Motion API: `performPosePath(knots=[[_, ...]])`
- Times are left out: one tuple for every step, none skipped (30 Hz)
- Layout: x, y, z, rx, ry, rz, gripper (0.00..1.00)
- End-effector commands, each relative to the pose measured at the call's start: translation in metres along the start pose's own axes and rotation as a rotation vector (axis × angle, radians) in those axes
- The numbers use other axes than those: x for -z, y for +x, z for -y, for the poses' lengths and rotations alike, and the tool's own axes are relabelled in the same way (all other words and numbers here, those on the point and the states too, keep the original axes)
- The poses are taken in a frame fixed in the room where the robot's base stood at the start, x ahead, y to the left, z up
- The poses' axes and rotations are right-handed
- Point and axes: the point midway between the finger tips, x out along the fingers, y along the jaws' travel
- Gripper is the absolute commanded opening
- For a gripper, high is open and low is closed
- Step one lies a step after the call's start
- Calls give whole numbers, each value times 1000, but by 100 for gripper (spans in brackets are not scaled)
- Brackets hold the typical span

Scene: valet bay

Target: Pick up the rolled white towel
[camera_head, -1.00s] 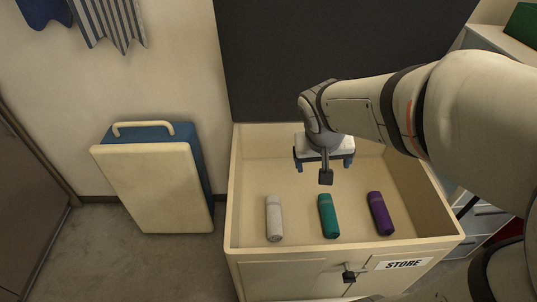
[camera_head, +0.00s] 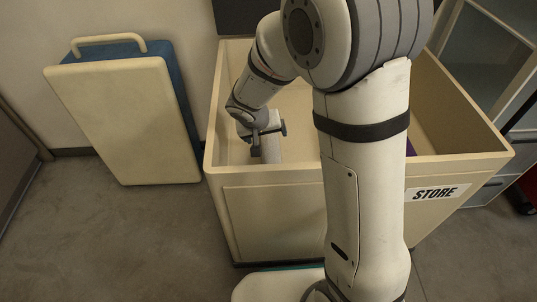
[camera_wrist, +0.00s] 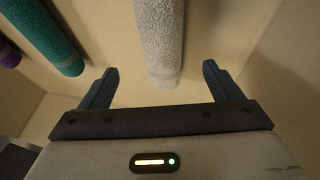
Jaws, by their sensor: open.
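The rolled white towel (camera_wrist: 160,38) lies in the bin, and in the wrist view its near end sits between and just beyond my open fingers. My gripper (camera_wrist: 158,84) is open, with one dark finger on each side of the towel and a visible gap on both sides. In the head view my gripper (camera_head: 262,134) is down inside the left part of the bin, and part of the towel (camera_head: 271,150) shows beside it. I cannot tell the exact height between fingers and towel.
The cream bin (camera_head: 265,195) marked STORE has walls around the work area. A teal roll (camera_wrist: 48,36) and a purple roll (camera_wrist: 8,54) lie to the left in the wrist view. A cream and blue case (camera_head: 125,120) stands left of the bin.

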Motion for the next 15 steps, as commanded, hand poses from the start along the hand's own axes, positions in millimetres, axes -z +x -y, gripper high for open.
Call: performPosePath(knots=[[-1, 8, 2, 0, -1, 0, 85], [-1, 11, 2, 0, -1, 0, 85], [-2, 16, 2, 0, 1, 1, 85], [-2, 19, 2, 0, 1, 2, 85], [-2, 22, 2, 0, 1, 2, 85], [-2, 26, 2, 0, 0, 1, 85], [-2, 28, 2, 0, -1, 1, 85], [-2, 30, 2, 0, -1, 0, 85], [-2, 33, 3, 0, -1, 1, 85], [-3, 36, 4, 0, -1, 1, 85], [-3, 40, 4, 0, -1, 1, 85], [-4, 46, 6, 1, -1, 2, 85], [-5, 51, 7, 1, -1, 1, 85], [-5, 56, 8, 1, -1, 1, 85], [-6, 63, 8, 0, -1, 1, 85]])
